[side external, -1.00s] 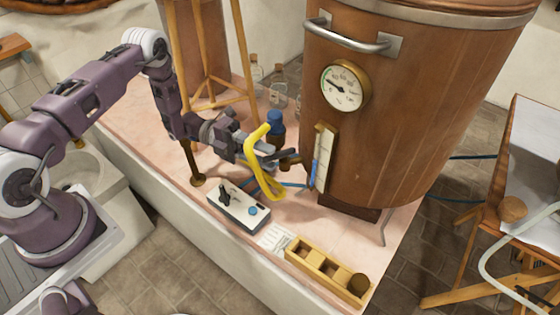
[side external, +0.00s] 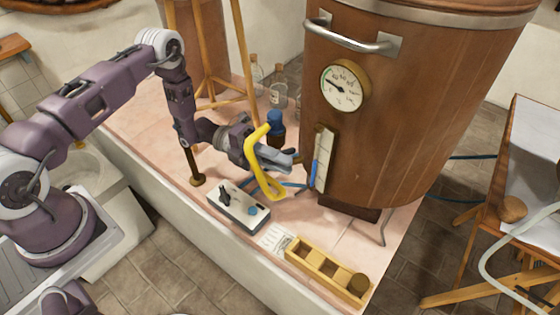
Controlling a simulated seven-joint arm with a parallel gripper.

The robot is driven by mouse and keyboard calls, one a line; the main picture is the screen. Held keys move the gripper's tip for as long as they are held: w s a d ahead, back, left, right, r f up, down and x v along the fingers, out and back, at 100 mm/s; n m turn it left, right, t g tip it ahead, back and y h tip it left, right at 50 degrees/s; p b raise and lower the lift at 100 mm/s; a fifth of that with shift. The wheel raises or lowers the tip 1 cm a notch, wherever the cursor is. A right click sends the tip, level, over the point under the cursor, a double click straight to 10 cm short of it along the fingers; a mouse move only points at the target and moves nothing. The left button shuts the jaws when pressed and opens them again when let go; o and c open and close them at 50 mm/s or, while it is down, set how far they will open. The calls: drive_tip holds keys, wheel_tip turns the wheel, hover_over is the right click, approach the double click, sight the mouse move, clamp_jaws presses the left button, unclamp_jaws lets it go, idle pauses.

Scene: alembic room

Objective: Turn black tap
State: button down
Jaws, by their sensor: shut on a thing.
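The large copper vessel (side external: 420,110) stands on the pink tiled bench. My gripper (side external: 290,160) is at its lower left side, by the short dark outlet near the vessel's foot. The jaws are shut on the black tap there. The tap itself is mostly hidden behind the fingers and the yellow bent piece (side external: 256,160), so its angle cannot be told. The yellow piece crosses in front of my gripper.
A white control box (side external: 238,207) with a black lever and blue knob sits in front of my gripper. A wooden compartment box (side external: 315,265) and paper sheet (side external: 273,240) lie near the bench edge. A blue-capped bottle (side external: 276,122) stands behind; a gauge strip (side external: 322,158) is close right.

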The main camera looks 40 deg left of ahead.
sight(308, 154)
drive_tip(key=shift+n+t, duration=0.3)
drive_tip(key=shift+w+d+n+t+y, duration=0.4)
drive_tip(key=shift+n+t+y, duration=1.45)
drive_tip(key=shift+t, duration=0.4)
drive_tip(key=shift+w+d+n+t+y, duration=0.35)
drive_tip(key=shift+n+t+y, duration=1.5)
drive_tip(key=shift+t, duration=0.45)
drive_tip(key=shift+w+d+n+t+y, duration=0.4)
drive_tip(key=shift+n+t+y, duration=1.3)
drive_tip(key=shift+n+t, duration=0.45)
drive_tip(key=c, duration=1.4)
unclamp_jaws()
drive_tip(key=shift+o, duration=0.2)
drive_tip(key=v, duration=0.7)
